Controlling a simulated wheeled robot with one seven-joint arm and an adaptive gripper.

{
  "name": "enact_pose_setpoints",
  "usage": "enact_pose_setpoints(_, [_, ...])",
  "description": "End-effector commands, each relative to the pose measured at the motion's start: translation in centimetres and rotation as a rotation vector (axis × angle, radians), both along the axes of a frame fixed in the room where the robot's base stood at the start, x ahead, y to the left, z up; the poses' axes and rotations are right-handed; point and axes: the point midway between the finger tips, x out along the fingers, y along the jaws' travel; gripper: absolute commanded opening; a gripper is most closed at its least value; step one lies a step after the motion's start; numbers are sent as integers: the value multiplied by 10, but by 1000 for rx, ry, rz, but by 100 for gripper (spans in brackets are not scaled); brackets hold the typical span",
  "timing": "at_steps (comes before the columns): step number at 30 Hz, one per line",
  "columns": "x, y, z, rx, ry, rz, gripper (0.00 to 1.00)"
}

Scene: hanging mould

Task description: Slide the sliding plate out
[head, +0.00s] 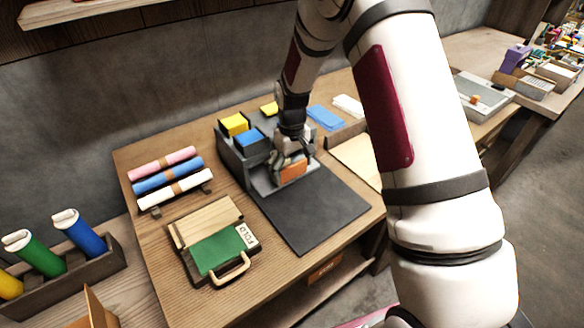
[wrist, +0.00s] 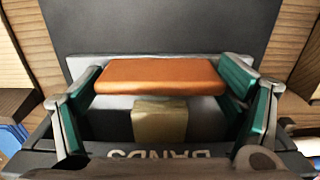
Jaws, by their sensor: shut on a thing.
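My gripper (head: 290,158) points down at the front of the dark grey organiser (head: 232,160). In the wrist view its teal finger pads (wrist: 160,80) are shut on the ends of an orange block (wrist: 160,75). The block also shows in the head view (head: 293,171). It is over a light grey surface in the bay marked BANDS, with a tan block (wrist: 159,122) beside it. A green plate (head: 217,250) with a pale looped handle (head: 232,270) lies in a holder marked FOLD, apart from my gripper. I cannot tell which part is the sliding plate.
A dark mat (head: 312,210) lies flat and clear in front of the organiser. Yellow (head: 234,124) and blue (head: 249,139) blocks sit in the organiser. Rolls (head: 168,179) lie to the left. A rack of coloured tubes (head: 70,262) stands at the lower left.

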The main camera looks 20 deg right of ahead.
Motion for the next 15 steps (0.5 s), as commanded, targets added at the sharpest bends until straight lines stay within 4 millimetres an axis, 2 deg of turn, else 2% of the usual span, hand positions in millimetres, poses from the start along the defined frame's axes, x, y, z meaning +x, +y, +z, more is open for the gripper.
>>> enact_pose_setpoints(5, [-14, -4, 1, 0, 4, -1, 37])
enact_pose_setpoints(8, [-29, -9, 2, 0, 5, -2, 37])
enact_pose_setpoints(15, [-84, -26, 3, 0, 7, -3, 37])
